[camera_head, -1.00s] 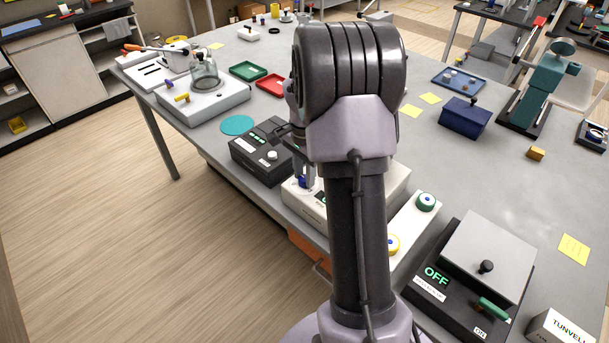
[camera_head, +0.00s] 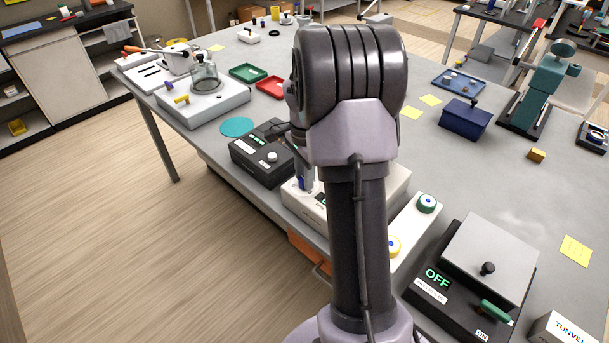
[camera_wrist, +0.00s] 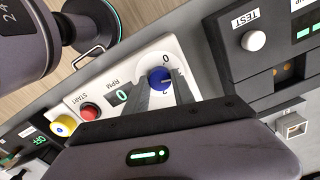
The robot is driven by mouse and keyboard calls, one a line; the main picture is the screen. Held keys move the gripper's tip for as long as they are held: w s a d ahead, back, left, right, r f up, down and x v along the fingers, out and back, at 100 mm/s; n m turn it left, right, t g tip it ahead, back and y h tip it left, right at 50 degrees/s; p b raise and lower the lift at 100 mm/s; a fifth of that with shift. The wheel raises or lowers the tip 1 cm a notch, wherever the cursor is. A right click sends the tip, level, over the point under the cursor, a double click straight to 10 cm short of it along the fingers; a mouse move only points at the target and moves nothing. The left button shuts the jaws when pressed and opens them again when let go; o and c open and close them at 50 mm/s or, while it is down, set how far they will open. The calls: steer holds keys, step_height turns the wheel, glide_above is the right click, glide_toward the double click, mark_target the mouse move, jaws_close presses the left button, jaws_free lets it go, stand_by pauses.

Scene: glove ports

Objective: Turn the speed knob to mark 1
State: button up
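The speed knob is a blue round knob (camera_wrist: 160,79) on a white control box. A white pointer line on it and a printed 0 beside it show in the wrist view. The display marked RPM (camera_wrist: 121,95) reads 0. My gripper (camera_wrist: 162,86) has its two grey fingers apart, one on each side of the knob, with the tips close to it. I cannot tell whether they press on it. In the head view my arm hides most of the white box (camera_head: 293,199), and some blue of the knob (camera_head: 302,183) shows by a fingertip.
A red START button (camera_wrist: 89,112) and a yellow-ringed button (camera_wrist: 63,125) lie along from the knob. A black box with a white TEST button (camera_wrist: 253,40) stands close beside it. A black device reading OFF (camera_head: 437,276) sits to the right.

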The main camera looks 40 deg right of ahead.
steer(key=o, duration=0.4)
steer(key=shift+o, duration=0.2)
step_height(320, 180, up, 17)
steer(key=p, duration=0.5)
steer(key=shift+r+p, duration=0.2)
steer(key=shift+p, duration=0.15)
